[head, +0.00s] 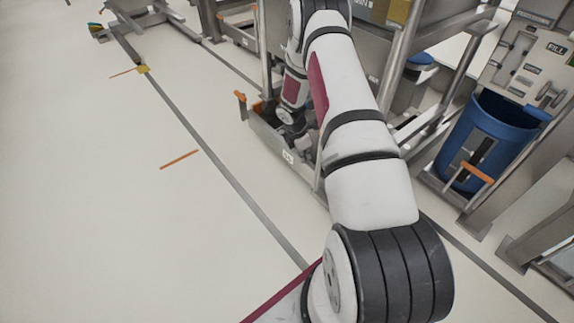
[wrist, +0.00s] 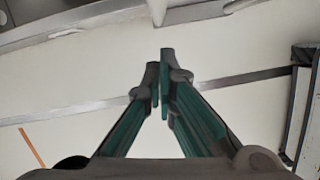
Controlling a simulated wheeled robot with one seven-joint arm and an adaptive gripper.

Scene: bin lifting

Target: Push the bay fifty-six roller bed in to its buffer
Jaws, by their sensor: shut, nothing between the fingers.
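A low grey metal bed (head: 268,138) with a small pale label on its front face sits at the foot of a bay frame in the head view. The label is too small to read, so I cannot confirm it is bay fifty-six. An orange-topped post (head: 241,104) stands at its left front corner. My gripper (head: 300,138) is low by this bed, partly hidden behind my own arm; I cannot tell whether it touches. In the wrist view my gripper (wrist: 161,75) has its green-sided fingers together, empty, over pale floor. Rollers and buffer are not clearly visible.
A blue bin (head: 488,135) stands in the neighbouring bay at right, with an orange handle (head: 477,172) in front. Grey metal posts (head: 393,65) frame the bays. The pale floor (head: 110,220) at left is open, with a grey line and orange marks.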

